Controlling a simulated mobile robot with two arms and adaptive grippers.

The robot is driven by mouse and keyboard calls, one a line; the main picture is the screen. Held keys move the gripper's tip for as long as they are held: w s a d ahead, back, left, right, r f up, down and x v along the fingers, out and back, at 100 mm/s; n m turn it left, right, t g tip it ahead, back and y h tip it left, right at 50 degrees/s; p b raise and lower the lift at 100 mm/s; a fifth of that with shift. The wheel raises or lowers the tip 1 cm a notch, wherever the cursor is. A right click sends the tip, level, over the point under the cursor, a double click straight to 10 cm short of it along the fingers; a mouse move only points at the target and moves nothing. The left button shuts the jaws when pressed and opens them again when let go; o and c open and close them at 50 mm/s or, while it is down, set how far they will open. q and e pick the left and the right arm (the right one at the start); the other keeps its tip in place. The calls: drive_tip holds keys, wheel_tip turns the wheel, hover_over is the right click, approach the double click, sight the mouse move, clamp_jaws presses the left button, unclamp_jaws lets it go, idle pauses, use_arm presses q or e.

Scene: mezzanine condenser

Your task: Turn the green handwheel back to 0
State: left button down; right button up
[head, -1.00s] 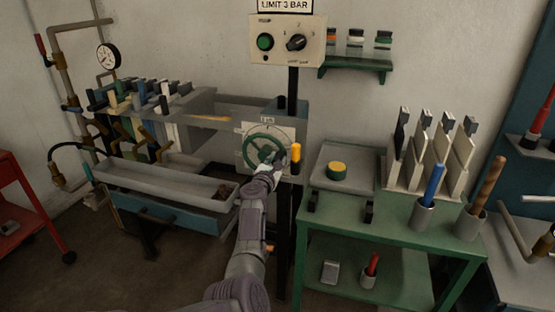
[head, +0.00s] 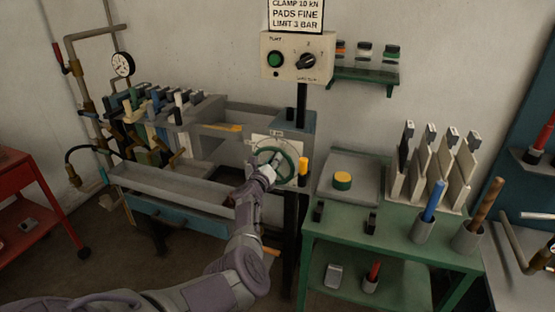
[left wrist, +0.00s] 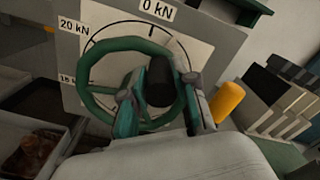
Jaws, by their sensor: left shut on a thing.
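The green handwheel (head: 290,164) stands in front of a white dial plate on the grey machine. It also shows in the left wrist view (left wrist: 108,47), with dial marks "0 kN" at the top and "20 kN" at upper left. My left gripper (head: 264,173) is at the lower left of the wheel in the head view. In the left wrist view its fingers (left wrist: 162,100) are on both sides of the wheel's black knob (left wrist: 160,80), shut on it. I cannot make out a pointer reading. My right gripper is not in view.
A yellow-orange cylinder (head: 303,167) stands close to the right of the wheel. A control box (head: 292,57) is above. A long grey tray (head: 180,189) juts out at left. A green bench (head: 395,245) with holders is at right.

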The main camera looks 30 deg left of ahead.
use_arm(q)
drive_tip(key=shift+s+a+r+n+p, duration=0.1)
drive_tip(key=shift+a+n+p, duration=0.3)
drive_tip(key=shift+n, duration=0.4)
drive_tip(key=shift+s+a+r+n+p, duration=0.1)
drive_tip(key=shift+a+n+p, duration=0.15)
drive_tip(key=shift+a+n, duration=0.4)
drive_tip(key=shift+d+n, duration=0.1)
drive_tip(key=shift+n, duration=0.15)
drive_tip(key=c, duration=0.9)
unclamp_jaws()
drive_tip(key=shift+s, duration=0.1)
drive_tip(key=shift+s+f, duration=0.2)
drive_tip(key=shift+s, duration=0.3)
drive_tip(key=v, duration=1.1)
drive_tip(key=shift+w+r, duration=0.1)
